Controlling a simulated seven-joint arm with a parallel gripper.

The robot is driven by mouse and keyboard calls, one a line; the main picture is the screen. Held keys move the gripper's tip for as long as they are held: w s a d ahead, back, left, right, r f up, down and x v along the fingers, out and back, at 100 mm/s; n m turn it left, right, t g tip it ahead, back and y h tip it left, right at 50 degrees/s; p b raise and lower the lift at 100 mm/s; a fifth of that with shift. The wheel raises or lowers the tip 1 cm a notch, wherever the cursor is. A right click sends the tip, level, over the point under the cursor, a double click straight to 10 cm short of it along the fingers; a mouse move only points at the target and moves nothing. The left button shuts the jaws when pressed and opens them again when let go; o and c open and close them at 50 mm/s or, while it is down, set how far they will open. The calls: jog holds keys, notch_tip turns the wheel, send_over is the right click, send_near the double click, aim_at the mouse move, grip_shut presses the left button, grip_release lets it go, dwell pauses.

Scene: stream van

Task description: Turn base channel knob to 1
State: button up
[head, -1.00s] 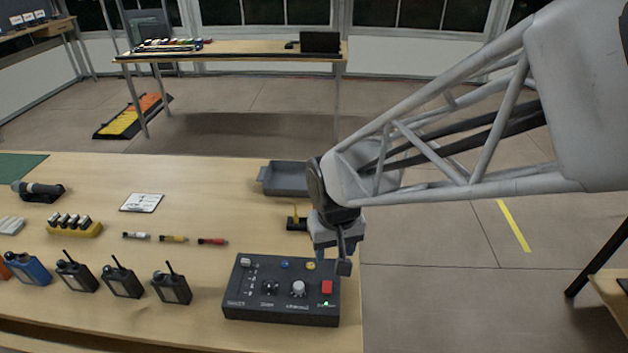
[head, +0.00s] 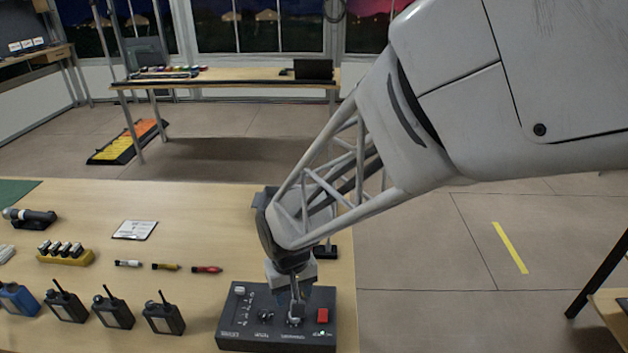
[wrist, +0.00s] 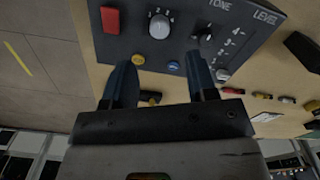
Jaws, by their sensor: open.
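The dark base control box (head: 228,334) sits at the front right of the table. Its grey channel knob shows in the wrist view (wrist: 159,27), with small numbers around it; I cannot read its setting surely. In the head view my gripper (head: 297,309) is over the box and mostly hides this knob. In the wrist view my gripper (wrist: 163,68) is open and empty. Its two dark fingers point towards the panel, spread wider than the knob, which appears just beyond the fingertips. No contact is visible.
The black tone knob (wrist: 203,40) is close to one finger. Several radios (head: 114,308) stand left of the box.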

jog(key=shift+f, duration=3.8)
jog(key=c, duration=0.9)
